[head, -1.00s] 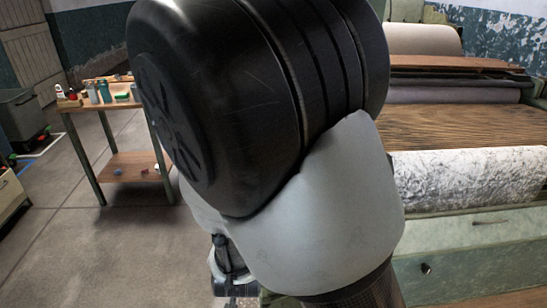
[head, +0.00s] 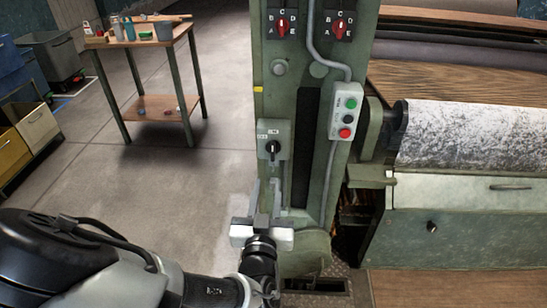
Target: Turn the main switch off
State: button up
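A black rotary switch (head: 272,148) sits on a small grey plate on the front of the green machine column (head: 300,110). Its handle looks roughly upright, and small labels lie above it, too small to read surely. My gripper (head: 268,188) is just below the switch in the head view, its two grey fingers pointing up and spread apart. Nothing shows between the fingers, and they look apart from the switch. Whether they touch the column cannot be told.
Two red selector knobs (head: 283,25) (head: 341,28) are higher on the column. A button box (head: 346,111) with green, white and red buttons hangs to the right of the switch. A white-speckled roller (head: 475,133) is at right. A small table (head: 150,40) stands back left, with open floor between.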

aim_at(273, 147)
jog(key=w, duration=0.5)
jog(key=w+b, duration=0.1)
jog(key=w, duration=0.9)
jog(key=shift+d+f+b, duration=0.1)
jog(key=shift+d+b, duration=0.25)
jog(key=shift+b, duration=0.05)
grip_shut()
